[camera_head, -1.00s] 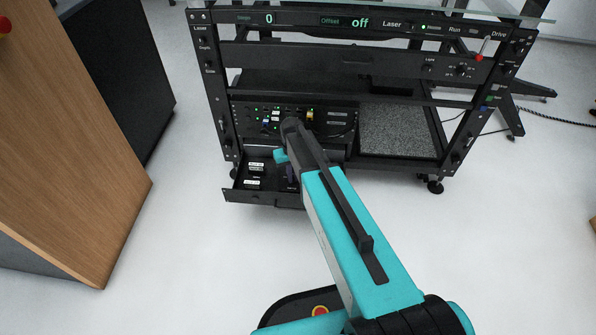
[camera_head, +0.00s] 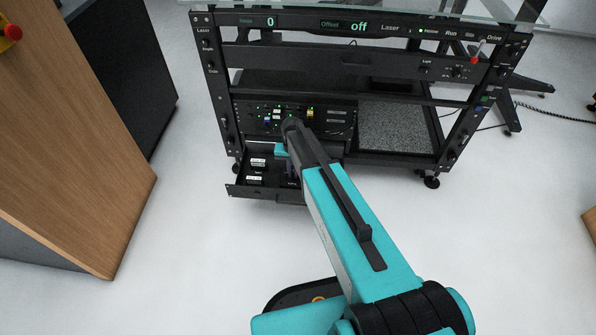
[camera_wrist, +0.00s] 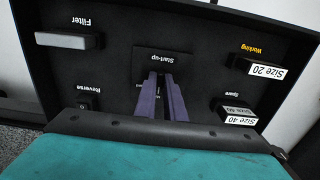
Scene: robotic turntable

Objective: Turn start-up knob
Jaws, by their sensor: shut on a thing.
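The Start-up panel spot (camera_wrist: 157,60) is at the centre of the black drawer panel in the wrist view, its label upside down. My gripper (camera_wrist: 161,76) has two purple fingers reaching down to it, shut on the start-up knob. The knob itself is hidden by the fingertips. In the head view, the open drawer (camera_head: 258,190) juts from the rack's lower left, and my arm covers its right part and most of the gripper.
Other controls surround the knob: Filter (camera_wrist: 68,40), Reverse (camera_wrist: 83,103), Working (camera_wrist: 256,66) and Spare (camera_wrist: 234,113). The black rack (camera_head: 350,89) rises behind the drawer. A wooden cabinet (camera_head: 75,140) stands at left. White floor is open between them.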

